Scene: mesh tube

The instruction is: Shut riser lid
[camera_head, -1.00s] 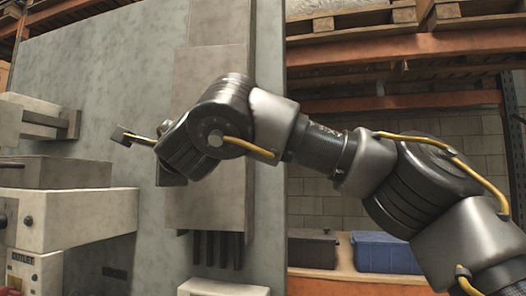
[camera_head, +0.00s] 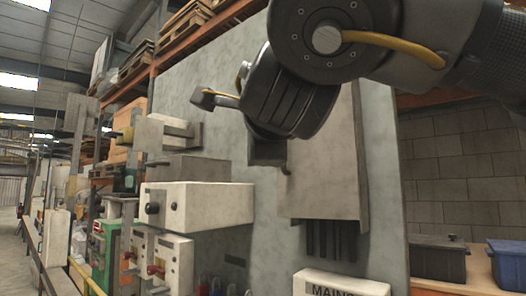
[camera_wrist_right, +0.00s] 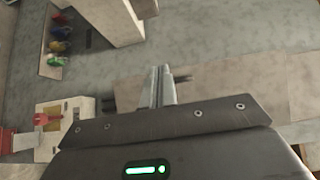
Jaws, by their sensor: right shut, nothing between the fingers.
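The riser is a tall grey channel on the upright grey panel, and its grey lid plate (camera_head: 328,185) shows in the head view below my right arm. Dark cables (camera_head: 332,240) come out beneath it. My arm hides its upper part, and I cannot tell how far the lid stands open. My right gripper (camera_head: 268,153) is in front of the panel, by the plate's left edge in the picture; I cannot tell whether it touches. In the right wrist view its fingers (camera_wrist_right: 160,85) are shut and empty, with a beige-grey plate (camera_wrist_right: 245,85) beyond. My left gripper is out of view.
White switch boxes (camera_head: 198,207) project from the panel (camera_head: 225,110) at left. A white box (camera_head: 340,284) marked "MAINS" sits below the cables. Coloured padlocks (camera_wrist_right: 60,35) hang nearby. Dark and blue bins (camera_head: 508,262) stand at right. The aisle at far left looks open.

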